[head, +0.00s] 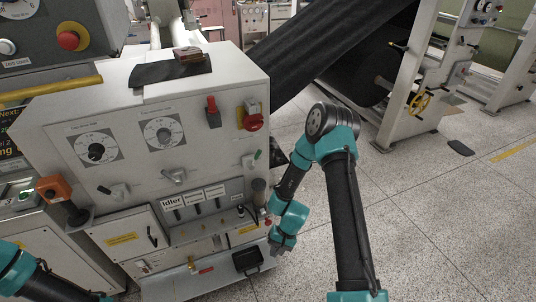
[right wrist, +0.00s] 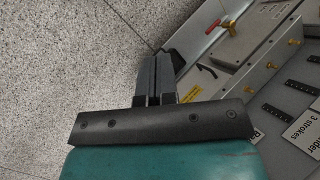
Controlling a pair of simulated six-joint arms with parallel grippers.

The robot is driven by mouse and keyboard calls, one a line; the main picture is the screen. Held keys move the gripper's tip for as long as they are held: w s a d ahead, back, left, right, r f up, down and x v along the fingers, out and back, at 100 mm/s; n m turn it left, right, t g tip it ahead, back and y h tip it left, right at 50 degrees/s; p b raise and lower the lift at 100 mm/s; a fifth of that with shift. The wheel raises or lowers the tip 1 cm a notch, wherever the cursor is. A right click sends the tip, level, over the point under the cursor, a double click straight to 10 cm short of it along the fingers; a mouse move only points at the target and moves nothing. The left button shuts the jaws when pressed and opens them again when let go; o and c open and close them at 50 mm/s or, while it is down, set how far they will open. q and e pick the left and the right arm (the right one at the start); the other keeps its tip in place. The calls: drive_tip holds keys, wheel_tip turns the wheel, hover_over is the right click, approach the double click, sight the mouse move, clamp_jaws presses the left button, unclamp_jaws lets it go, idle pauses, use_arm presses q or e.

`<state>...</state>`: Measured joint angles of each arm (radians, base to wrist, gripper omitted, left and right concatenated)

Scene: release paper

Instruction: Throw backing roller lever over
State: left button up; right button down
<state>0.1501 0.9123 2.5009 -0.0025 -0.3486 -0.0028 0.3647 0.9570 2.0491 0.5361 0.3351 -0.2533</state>
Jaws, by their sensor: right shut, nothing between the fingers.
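The grey machine cabinet (head: 215,115) has a recessed panel low on its front. White labels (head: 195,196) there stand above short dark levers or slots; one reads "Idler", the others are too small to read. I cannot tell which lever is the backing roller one. My right gripper (head: 280,248) is shut and empty, beside the cabinet's lower right corner. Its fingers (right wrist: 157,75) point away over the floor and the panel edge in the right wrist view. My left gripper is not visible.
A dark cylinder (head: 259,190) stands at the panel's right end. An orange box (head: 54,187) projects at the left. Speckled floor (head: 430,220) is open to the right.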

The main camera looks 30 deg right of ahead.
sight(255, 158)
drive_tip(key=w+d+r+m+t+y, duration=0.2)
drive_tip(key=w+d+r+t+y, duration=0.15)
drive_tip(key=w, duration=0.45)
drive_tip(key=w+d+r+m+t+y, duration=0.2)
drive_tip(key=w+d+t+y, duration=0.1)
drive_tip(key=w+d, duration=0.3)
drive_tip(key=w+d+r+t+y, duration=0.1)
drive_tip(key=w+d+r+t, duration=0.3)
drive_tip(key=d+r, duration=0.2)
drive_tip(key=w+d+r+t+y, duration=0.1)
drive_tip(key=w+d+r+t, duration=0.3)
drive_tip(key=d, duration=0.4)
wheel_tip(255, 158, up, 2)
drive_tip(key=shift+d+r+n+t, duration=0.2)
drive_tip(key=shift+d+n+t, duration=0.15)
drive_tip(key=shift+t, duration=0.1)
drive_tip(key=shift+w+y, duration=0.1)
drive_tip(key=shift+y, duration=0.15)
drive_tip(key=s+a+x, duration=0.2)
drive_tip(key=x, duration=1.1)
